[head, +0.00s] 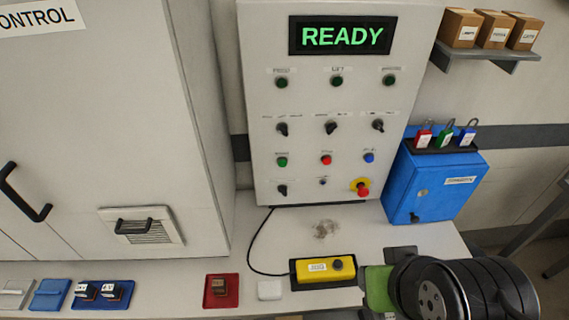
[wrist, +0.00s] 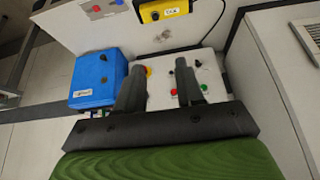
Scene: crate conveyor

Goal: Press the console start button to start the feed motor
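The grey-white console (head: 325,110) stands upright at the back of the bench, with its display (head: 342,36) reading READY in green. A lower row holds a green button (head: 282,161), a red button (head: 326,160) and a blue button (head: 369,157). Their labels are too small to read, so I cannot confirm which is start. My gripper (wrist: 160,88) has its two dark fingers apart with nothing between them, short of the console face. The wrist view shows the console upside down, partly hidden by the fingers. In the head view my arm is at the lower right.
A yellow control box (head: 325,269) lies on the bench in front of the console, its cable running left. A blue box (head: 434,183) with padlocks on top stands right of the console. A red emergency stop (head: 362,188) sits low on the panel. A cabinet (head: 120,120) stands left.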

